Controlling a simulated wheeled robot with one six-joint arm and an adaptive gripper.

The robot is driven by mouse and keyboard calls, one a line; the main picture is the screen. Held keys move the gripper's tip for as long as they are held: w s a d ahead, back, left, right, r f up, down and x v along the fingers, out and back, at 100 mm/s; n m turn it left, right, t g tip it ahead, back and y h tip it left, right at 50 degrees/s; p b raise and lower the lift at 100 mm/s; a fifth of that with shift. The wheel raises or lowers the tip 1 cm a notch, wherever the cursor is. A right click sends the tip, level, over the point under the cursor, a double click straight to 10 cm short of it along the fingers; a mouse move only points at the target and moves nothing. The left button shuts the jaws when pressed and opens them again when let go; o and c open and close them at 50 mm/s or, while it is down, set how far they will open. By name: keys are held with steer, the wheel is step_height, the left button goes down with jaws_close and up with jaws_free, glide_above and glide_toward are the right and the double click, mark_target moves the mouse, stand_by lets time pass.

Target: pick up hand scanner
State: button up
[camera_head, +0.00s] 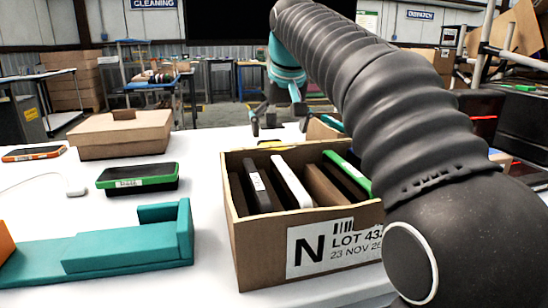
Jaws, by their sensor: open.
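My arm reaches away over the table, and my gripper (277,122) is at its far end, open, with dark fingers spread beyond the carton. Nothing shows between the fingers. An open cardboard carton (258,256) marked "N LOT" stands in front, holding several flat devices on edge: a dark one with a label (258,186), a white-edged one (292,182) and a green-edged one (348,172) among brown dividers. A black handheld device with a green edge (138,178) lies flat on the table to the left. I cannot tell which device is the hand scanner.
A closed brown box (122,134) stands at the back left, near an orange-edged device (33,153). A teal stepped block (125,245) lies at front left. A white puck with a cable (75,187) lies between. My arm hides the table's right side.

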mark_target(275, 144)
steer(key=shift+w+a+b+x, duration=0.15)
steer(key=shift+b+x, duration=0.1)
steer(key=shift+x, duration=1.1)
steer(key=shift+w+a+b+x, duration=0.15)
steer(key=shift+w+b+x, duration=0.1)
steer(key=shift+x, duration=1.1)
steer(key=shift+r, duration=0.2)
steer(key=c, duration=1.1)
